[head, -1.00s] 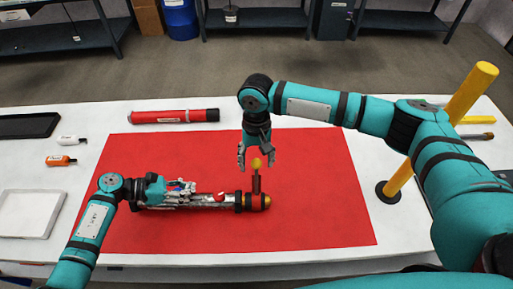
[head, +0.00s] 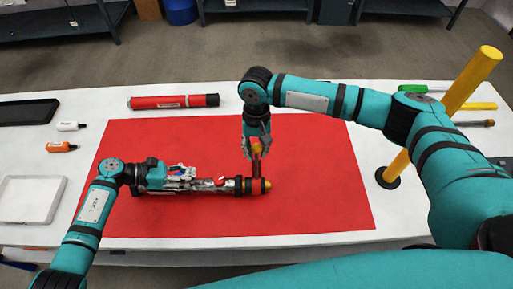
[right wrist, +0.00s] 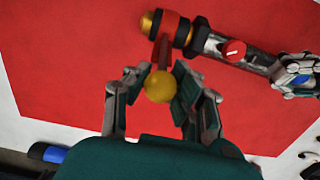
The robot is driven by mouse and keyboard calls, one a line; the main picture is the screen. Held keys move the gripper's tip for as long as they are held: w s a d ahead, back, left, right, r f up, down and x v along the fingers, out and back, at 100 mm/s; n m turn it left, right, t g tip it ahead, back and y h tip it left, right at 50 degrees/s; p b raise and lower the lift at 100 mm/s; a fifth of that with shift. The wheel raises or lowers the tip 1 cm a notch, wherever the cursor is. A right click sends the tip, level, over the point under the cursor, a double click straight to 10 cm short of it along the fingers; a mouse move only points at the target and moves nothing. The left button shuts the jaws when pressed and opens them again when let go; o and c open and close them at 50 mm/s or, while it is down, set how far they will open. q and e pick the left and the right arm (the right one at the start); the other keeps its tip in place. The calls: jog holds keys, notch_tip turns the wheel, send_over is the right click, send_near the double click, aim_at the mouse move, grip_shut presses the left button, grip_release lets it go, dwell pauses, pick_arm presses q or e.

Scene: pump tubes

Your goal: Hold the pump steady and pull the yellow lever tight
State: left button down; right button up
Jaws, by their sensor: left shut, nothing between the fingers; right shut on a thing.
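The pump (head: 211,185) lies on the red mat, a silver tube with a black and red end and a yellow tip at right. Its lever (right wrist: 163,55) sticks up from that end, a dark red stem with a yellow knob (right wrist: 159,87). My right gripper (head: 257,153) is shut on the yellow lever from above, its fingers either side near the knob. My left gripper (head: 182,178) is at the pump's left part, shut with nothing seen between its fingers. It also shows in the right wrist view (right wrist: 299,77). Whether it touches the tube is unclear.
The red mat (head: 310,200) is clear right of the pump. A red tube (head: 173,101) lies behind it. A yellow post (head: 440,120) stands at right. A white tray (head: 30,200), a black tray (head: 25,113) and two small bottles are at left.

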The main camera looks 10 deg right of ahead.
grip_shut()
jog(key=shift+f, duration=0.4)
jog(key=shift+s+f, duration=0.1)
jog(key=shift+f, duration=0.05)
jog(key=shift+s, duration=0.1)
jog(key=shift+s, duration=0.15)
jog(key=shift+s+a+r+t, duration=0.15)
jog(key=shift+s+r+t, duration=0.05)
jog(key=shift+s+t, duration=0.3)
